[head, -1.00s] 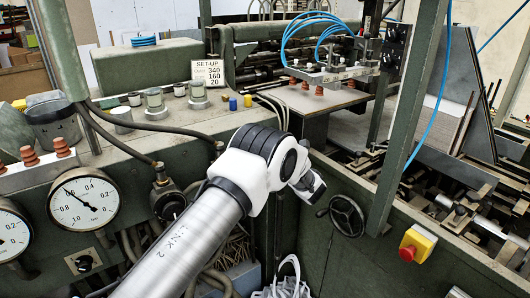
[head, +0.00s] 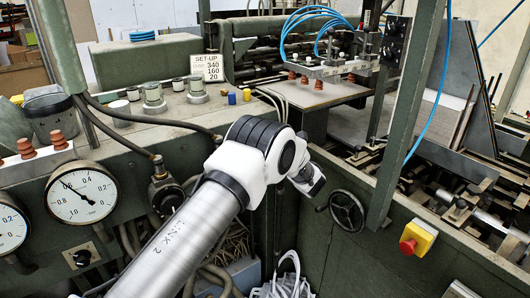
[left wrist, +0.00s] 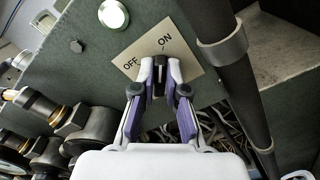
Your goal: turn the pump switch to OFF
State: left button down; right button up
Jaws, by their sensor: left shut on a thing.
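In the left wrist view, a pale plate (left wrist: 185,55) marked OFF on the left and ON on the right is fixed to a green panel. The dark pump switch knob (left wrist: 159,88) sits at the plate's lower part. My left gripper (left wrist: 160,70), white and purple, is shut on the knob, with one finger on each side. A short dark mark shows by the word ON. The fingers hide much of the knob, so I cannot tell its exact setting. In the head view my left arm shows, but I cannot make out its fingers. My right gripper is not in view.
A round pale lamp (left wrist: 113,14) is beside the plate, and a dark pipe (left wrist: 232,75) runs close on its right. In the head view, a gauge (head: 90,205), a black knob (head: 82,258), a handwheel (head: 347,209) and a red stop button (head: 408,246) surround my arm.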

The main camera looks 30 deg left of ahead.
pick_arm(q)
jog(key=n+b, duration=0.5)
jog(key=b, duration=0.3)
jog(key=n+b, duration=0.6)
jog(key=b, duration=0.2)
jog(key=s+n+b, duration=0.1)
jog(key=n+b, duration=0.4)
jog(key=b, duration=0.3)
jog(key=shift+a+n, duration=0.2)
jog(key=shift+n, duration=0.2)
jog(key=shift+w, duration=0.1)
jog(key=c, duration=1.2)
grip_release()
jog(key=shift+f, duration=0.1)
